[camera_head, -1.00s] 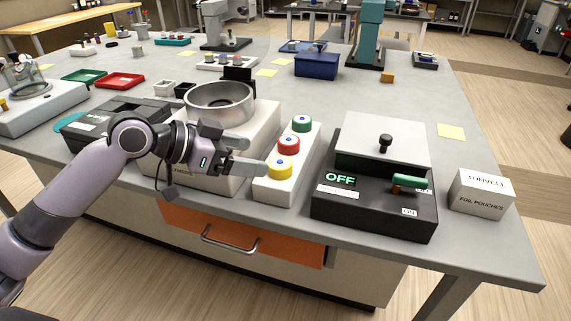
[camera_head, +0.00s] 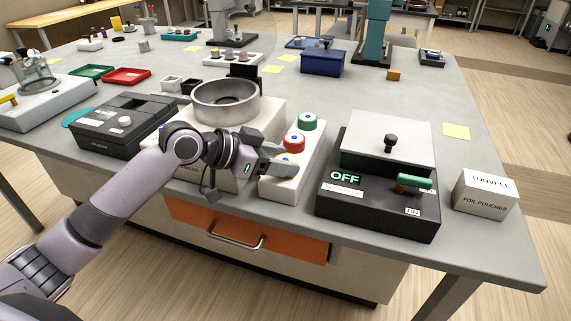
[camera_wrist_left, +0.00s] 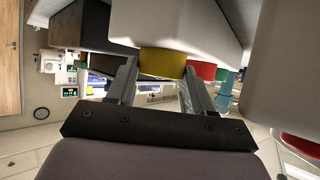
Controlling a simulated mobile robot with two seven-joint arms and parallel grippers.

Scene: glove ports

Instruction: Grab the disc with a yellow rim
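The yellow-rimmed disc (camera_wrist_left: 163,62) shows between the fingertips of my left gripper (camera_wrist_left: 160,72) in the left wrist view. The fingers are open, one on each side of it, and I see no clear contact. In the head view the left gripper (camera_head: 284,162) covers most of this disc, at the near end of a white block (camera_head: 283,188). A red-rimmed disc (camera_head: 294,143) and a green-rimmed disc (camera_head: 307,121) sit behind it on the same block. My right gripper is not in view.
A white device with a round metal bowl (camera_head: 225,100) stands left of the block. A dark box with an OFF display (camera_head: 375,205) stands close on its right. A foil pouches box (camera_head: 485,193) is at the right edge. An orange drawer (camera_head: 250,230) is below.

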